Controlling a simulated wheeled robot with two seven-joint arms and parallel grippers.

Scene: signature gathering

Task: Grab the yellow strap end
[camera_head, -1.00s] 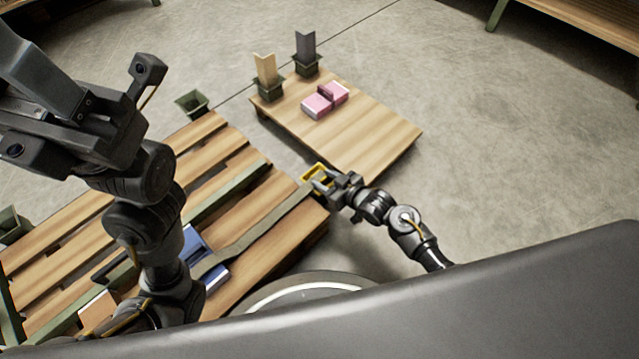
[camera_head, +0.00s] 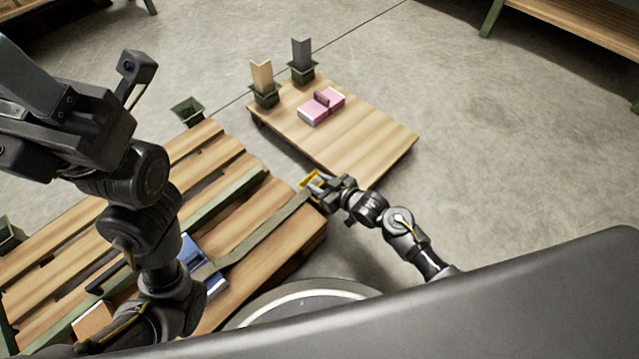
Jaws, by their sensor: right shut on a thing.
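The yellow strap end (camera_head: 312,178) is at the right edge of the slatted wooden pallet, at the upper end of a dark olive strap (camera_head: 262,232). My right gripper (camera_head: 318,187) is shut on the yellow strap end, its fingers partly covering it. The strap runs from there down-left across the pallet to a blue object (camera_head: 192,250). My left gripper (camera_head: 40,105) is raised at the upper left, large in view and away from the strap; its fingertips are not clear.
The wooden pallet (camera_head: 205,165) fills the lower left. A low wooden platform (camera_head: 365,140) behind it carries a pink object (camera_head: 322,106) and two green holders with upright tan and grey pieces. Floor at right is clear.

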